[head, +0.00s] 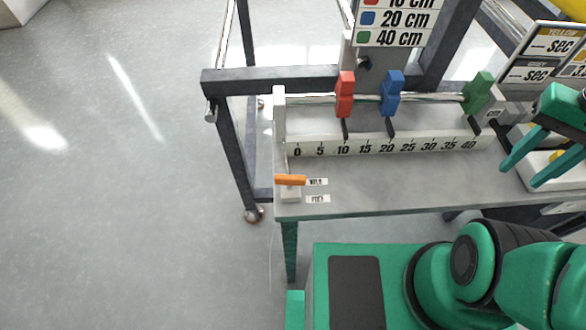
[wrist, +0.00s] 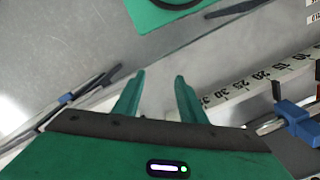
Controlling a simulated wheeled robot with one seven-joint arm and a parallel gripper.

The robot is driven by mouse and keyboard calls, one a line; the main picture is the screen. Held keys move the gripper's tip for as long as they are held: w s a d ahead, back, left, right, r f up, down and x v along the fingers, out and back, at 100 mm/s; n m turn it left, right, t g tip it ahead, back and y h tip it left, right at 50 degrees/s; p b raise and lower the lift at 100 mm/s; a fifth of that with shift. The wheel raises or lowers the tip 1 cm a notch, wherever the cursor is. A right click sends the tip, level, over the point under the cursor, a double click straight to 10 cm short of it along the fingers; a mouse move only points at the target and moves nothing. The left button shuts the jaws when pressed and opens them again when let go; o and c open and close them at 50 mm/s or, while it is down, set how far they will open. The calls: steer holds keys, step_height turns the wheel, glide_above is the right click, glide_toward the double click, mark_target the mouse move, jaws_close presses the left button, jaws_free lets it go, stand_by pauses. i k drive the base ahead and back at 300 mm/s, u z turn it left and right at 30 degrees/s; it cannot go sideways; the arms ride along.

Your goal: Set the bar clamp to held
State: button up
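A small orange lever (head: 290,180) sits on a pale block at the left front corner of the bench. It lies level, beside the upper of two small white labels (head: 317,182); the lower label (head: 318,199) is in front of it. Their print is too small to read surely. The lever is not visible in the wrist view. My gripper (head: 521,176) is at the right end of the bench, far right of the lever. Its two green fingers are apart with nothing between them, as the wrist view also shows (wrist: 157,85).
A rail above a numbered scale (head: 380,146) carries a red slider (head: 345,95), a blue slider (head: 391,95) and a green slider (head: 477,93). A sign (head: 394,22) stands behind. A dark frame (head: 270,80) borders the left. The bench top right of the labels is clear.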

mark_target(291, 181)
steer(key=k, duration=1.3)
steer(key=u, duration=0.3)
steer(key=i, duration=0.9)
steer(key=u, duration=0.45)
